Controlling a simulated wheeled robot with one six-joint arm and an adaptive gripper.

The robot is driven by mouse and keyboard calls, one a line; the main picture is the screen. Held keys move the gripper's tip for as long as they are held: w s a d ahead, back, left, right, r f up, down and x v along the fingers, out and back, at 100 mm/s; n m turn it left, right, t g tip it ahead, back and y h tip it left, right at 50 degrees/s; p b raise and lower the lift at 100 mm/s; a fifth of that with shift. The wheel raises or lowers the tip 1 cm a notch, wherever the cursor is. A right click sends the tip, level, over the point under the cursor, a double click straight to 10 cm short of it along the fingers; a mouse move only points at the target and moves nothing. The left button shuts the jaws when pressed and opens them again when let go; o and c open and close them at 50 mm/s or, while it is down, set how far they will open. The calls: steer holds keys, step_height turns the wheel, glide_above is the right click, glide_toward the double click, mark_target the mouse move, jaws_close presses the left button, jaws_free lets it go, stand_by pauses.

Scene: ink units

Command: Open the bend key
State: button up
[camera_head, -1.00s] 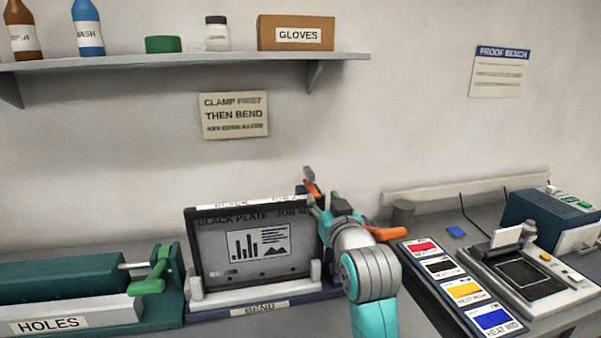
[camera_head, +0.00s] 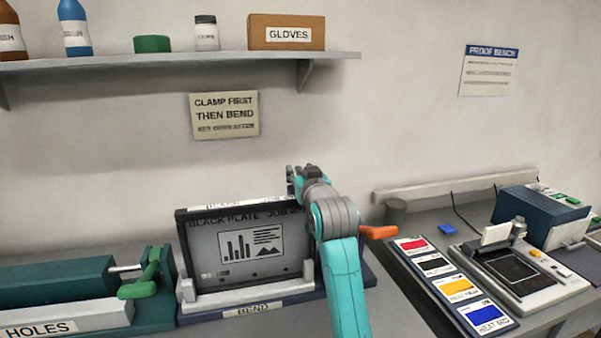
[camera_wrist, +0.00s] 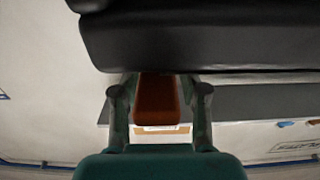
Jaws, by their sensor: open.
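The bend station (camera_head: 262,308), labelled BEND, holds an upright dark plate (camera_head: 215,245) marked BLACK PLATE. An orange lever (camera_head: 378,232) sticks out at its right side, partly behind my arm. In the wrist view, an orange-brown block (camera_wrist: 157,98), apparently a handle, shows between the two open fingers (camera_wrist: 160,115). I cannot tell whether they touch it. No key label is readable.
The green HOLES station (camera_head: 60,290) with a green handle (camera_head: 145,278) stands left. Colour ink cards (camera_head: 455,285) and a grey press (camera_head: 525,270) lie right. A shelf (camera_head: 170,68) with bottles and a GLOVES box (camera_head: 287,32) is above. A sign reads CLAMP FIRST THEN BEND.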

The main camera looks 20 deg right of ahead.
steer(key=shift+w, duration=0.25)
jaws_close()
steer(key=shift+a+m+h, duration=0.1)
steer(key=shift+m+h, duration=0.2)
steer(key=shift+h, duration=0.2)
steer(key=m+h, duration=0.2)
steer(key=h, duration=0.2)
steer(key=shift+m+g, duration=0.3)
steer(key=m+g+h, duration=0.2)
steer(key=h, duration=0.1)
steer(key=m+g+h, duration=0.2)
steer(key=m+h, duration=0.1)
steer(key=h, duration=0.1)
steer(key=shift+m+g+h, duration=0.4)
steer(key=shift+m+h, duration=0.1)
